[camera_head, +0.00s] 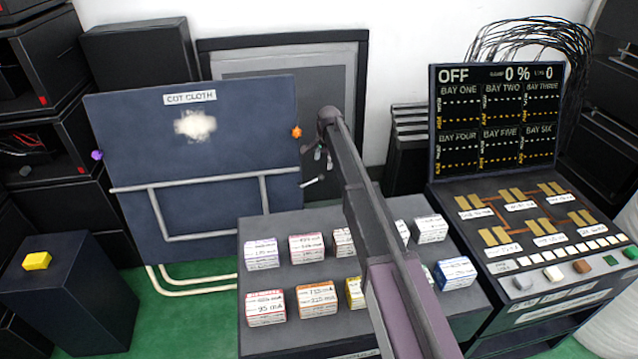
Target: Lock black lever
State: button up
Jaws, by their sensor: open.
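I cannot make out a black lever in this view. A dark blue board (205,120) labelled like "COT CLOTH" stands at the centre left, with a white fluffy patch near its top. A purple knob (97,155) is on its left edge and an orange knob (296,132) is on its right edge. My gripper (318,155) is small in view at the far end of my arm, just right of the board's right edge. It is open, and I see nothing in it. A small pale metal piece (313,182) shows below it; I cannot tell what it belongs to.
A grey table (262,222) in front carries several labelled blocks, partly hidden by my arm. A control console (500,130) reading "OFF" stands at the right. A dark box (75,290) with a yellow block (37,261) is at the left. Green floor (165,325) shows between.

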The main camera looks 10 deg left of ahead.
aim_at(322, 175)
jog(key=shift+w+a+f+b, duration=0.1)
jog(key=shift+a+f+b, duration=0.05)
jog(key=shift+f+b, duration=1.25)
jog(key=shift+w+a+f+b, duration=0.1)
jog(key=shift+w+f+b, duration=0.05)
jog(key=shift+f+b, duration=1.3)
jog(key=shift+w+a+f+b, duration=0.1)
jog(key=shift+a+f+b, duration=0.05)
jog(key=shift+f+b, duration=1.25)
jog(key=shift+f, duration=0.2)
grip_shut()
